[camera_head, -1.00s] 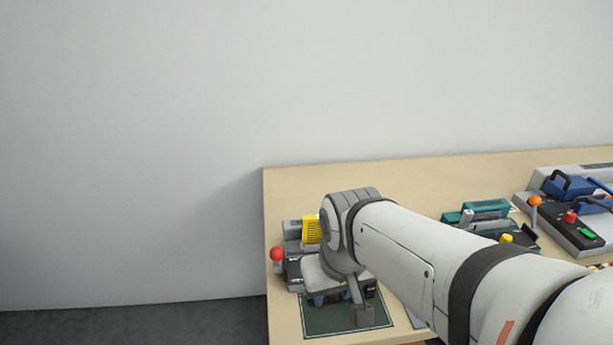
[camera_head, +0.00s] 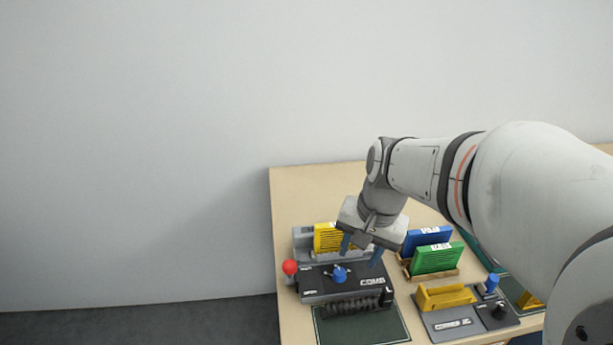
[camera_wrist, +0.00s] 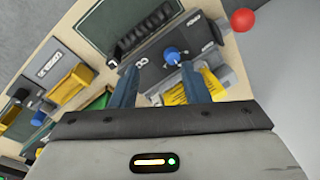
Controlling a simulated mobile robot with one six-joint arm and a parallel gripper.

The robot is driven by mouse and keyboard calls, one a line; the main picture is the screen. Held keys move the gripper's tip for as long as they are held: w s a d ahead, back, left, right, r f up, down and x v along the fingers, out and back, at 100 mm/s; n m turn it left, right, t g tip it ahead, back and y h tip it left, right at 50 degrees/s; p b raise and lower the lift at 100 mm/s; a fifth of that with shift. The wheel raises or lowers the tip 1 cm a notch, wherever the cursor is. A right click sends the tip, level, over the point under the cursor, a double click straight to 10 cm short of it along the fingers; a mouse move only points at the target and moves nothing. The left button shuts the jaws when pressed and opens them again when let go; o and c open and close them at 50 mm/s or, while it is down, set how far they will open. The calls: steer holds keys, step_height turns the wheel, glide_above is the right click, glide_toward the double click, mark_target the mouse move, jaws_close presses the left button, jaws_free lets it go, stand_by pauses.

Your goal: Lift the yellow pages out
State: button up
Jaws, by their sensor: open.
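The yellow pages (camera_head: 328,238) stand upright in the back of a grey and black comb-binding machine (camera_head: 345,283) at the table's left end. In the wrist view the yellow pages (camera_wrist: 178,93) show partly, behind and beside my right-hand finger. My gripper (camera_head: 360,253) is open and empty, above the machine, with its blue fingers pointing down. In the wrist view my gripper (camera_wrist: 160,75) has its two fingers spread, with the machine's blue knob (camera_wrist: 171,56) seen between and beyond them. The lower edge of the pages is hidden in the machine.
A red ball-ended lever (camera_head: 289,267) sticks up at the machine's left. Green pages (camera_head: 437,259) and blue pages (camera_head: 428,237) stand in a wooden rack to the right. A grey device with a yellow part (camera_head: 446,297) lies in front of them. The table's back left is bare.

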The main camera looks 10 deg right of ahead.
steer(key=w+m+y, duration=0.1)
steer(key=w+m, duration=0.2)
steer(key=w, duration=0.1)
steer(key=w+d+f+m+y+p, duration=0.1)
steer(key=w+m, duration=0.3)
steer(key=w, duration=0.1)
steer(key=w+d+f+m+g+y, duration=0.1)
steer(key=w+m, duration=0.3)
steer(key=w, duration=0.1)
steer(key=shift+d+f+p, duration=0.1)
steer(key=shift+d+p, duration=0.1)
steer(key=shift+p, duration=0.1)
steer(key=shift+w+f+m, duration=0.15)
steer(key=shift+f+m, duration=0.1)
steer(key=shift+m, duration=0.05)
glide_above(337, 251)
steer(key=w, duration=0.1)
steer(key=shift+d+f, duration=0.15)
steer(key=shift+f, duration=3.35)
steer(key=shift+c, duration=0.2)
jaws_close()
